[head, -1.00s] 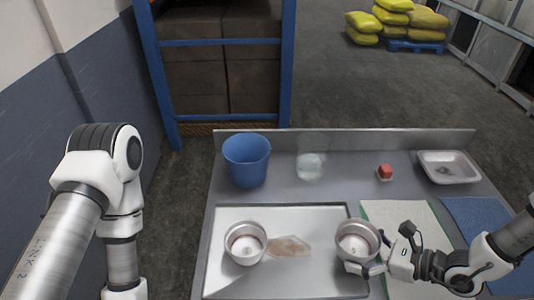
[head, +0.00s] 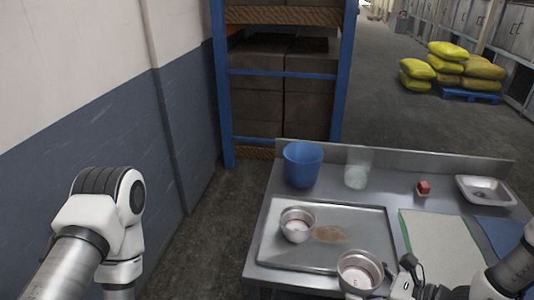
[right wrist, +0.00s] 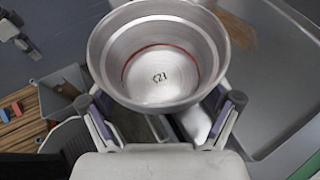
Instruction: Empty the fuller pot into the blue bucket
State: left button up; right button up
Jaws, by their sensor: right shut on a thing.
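My right gripper (head: 378,293) is shut on a round metal pot (head: 360,272), held at the near right corner of the tray. In the right wrist view this pot (right wrist: 158,55) is upright between the fingers, with a red line around its inner wall and a small dark mark on its pale bottom. A second metal pot (head: 297,224) stands upright on the tray's left part; its inside is pale with a reddish line, its level unclear. The blue bucket (head: 303,165) stands upright at the table's back left. My left arm shows at the left, but its gripper is out of view.
The metal tray (head: 268,248) has a brownish patch (head: 330,234) on it. A clear glass container (head: 358,168) stands right of the bucket. Further right are a red block (head: 423,187), a white dish (head: 486,190), a pale green-edged mat (head: 440,240) and a blue mat (head: 505,232).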

aim_at(303, 160)
jog(key=l+u, duration=0.25)
jog(key=u, duration=0.2)
jog(key=l+u, duration=0.25)
jog(key=u, duration=0.25)
jog(key=l+u, duration=0.25)
jog(key=u, duration=0.2)
jog(key=i+l, duration=0.4)
jog(key=l, duration=0.1)
